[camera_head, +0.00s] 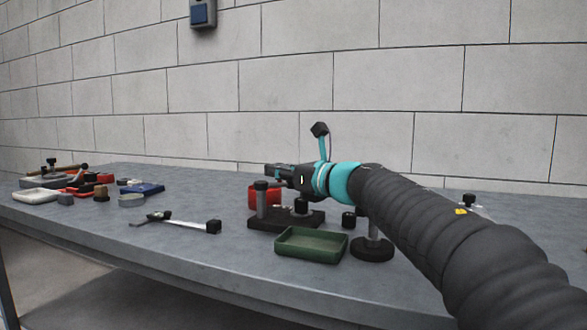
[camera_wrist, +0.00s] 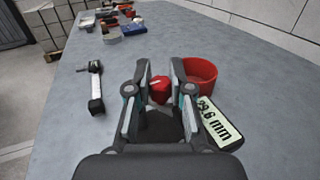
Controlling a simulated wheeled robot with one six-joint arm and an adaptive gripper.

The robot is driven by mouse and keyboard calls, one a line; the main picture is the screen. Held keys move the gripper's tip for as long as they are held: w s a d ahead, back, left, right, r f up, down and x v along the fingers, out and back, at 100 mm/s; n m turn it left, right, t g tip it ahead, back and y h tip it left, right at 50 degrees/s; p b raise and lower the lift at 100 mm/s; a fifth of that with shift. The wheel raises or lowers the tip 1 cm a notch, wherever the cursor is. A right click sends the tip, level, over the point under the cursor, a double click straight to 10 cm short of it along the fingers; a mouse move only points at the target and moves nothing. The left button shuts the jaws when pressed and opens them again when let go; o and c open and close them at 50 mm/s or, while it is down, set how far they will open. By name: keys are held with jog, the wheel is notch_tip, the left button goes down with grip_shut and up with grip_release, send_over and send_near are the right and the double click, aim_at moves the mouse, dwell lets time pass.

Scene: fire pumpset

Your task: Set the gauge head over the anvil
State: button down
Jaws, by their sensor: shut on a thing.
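A pale readout (camera_wrist: 220,123) showing 29.6 mm is just right of the fingers. In the head view my gripper (camera_head: 279,174) is beside a grey post with a black cap (camera_head: 262,196) on the stand. A short black knob (camera_head: 301,205) is also on the stand. I cannot clearly tell the gauge head from the anvil.
A green tray (camera_head: 311,247) sits in front of the stand. A red round bin (camera_wrist: 201,73) is close behind it. A round-based post (camera_head: 372,246) stands to the right. A caliper-like tool (camera_head: 178,221) lies left. Several parts and trays crowd the far left; bare bench lies between.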

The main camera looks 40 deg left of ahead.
jog(key=shift+r, duration=0.1)
jog(key=c, duration=1)
grip_release()
jog(key=d, duration=0.8)
jog(key=s+d, duration=0.1)
jog(key=d, duration=0.3)
jog(key=shift+a, duration=0.1)
